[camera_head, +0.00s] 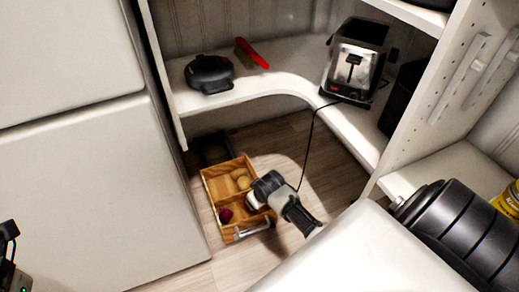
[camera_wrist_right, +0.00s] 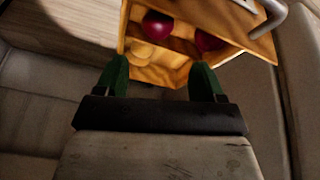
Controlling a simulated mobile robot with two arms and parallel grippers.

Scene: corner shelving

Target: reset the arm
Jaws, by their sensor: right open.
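My right gripper (camera_head: 259,196) is over the right side of a wooden crate (camera_head: 212,184) low by the floor. In the right wrist view the green fingers of this gripper (camera_wrist_right: 160,72) are spread apart with nothing between them. The crate (camera_wrist_right: 210,49) shows just beyond the fingertips there, with red onions (camera_wrist_right: 157,25) and a yellowish round item (camera_wrist_right: 143,50) inside. A dark piece of what looks like my left gripper (camera_head: 8,240) shows at the left edge of the head view, cut off; its jaws cannot be made out.
A corner shelf (camera_head: 290,80) above the crate holds a black round appliance (camera_head: 209,73), a red-handled brush (camera_head: 252,54) and a toaster (camera_head: 354,63) with a hanging cord (camera_head: 307,142). A white cabinet (camera_head: 90,180) stands at left. Some wooden floor around the crate is clear.

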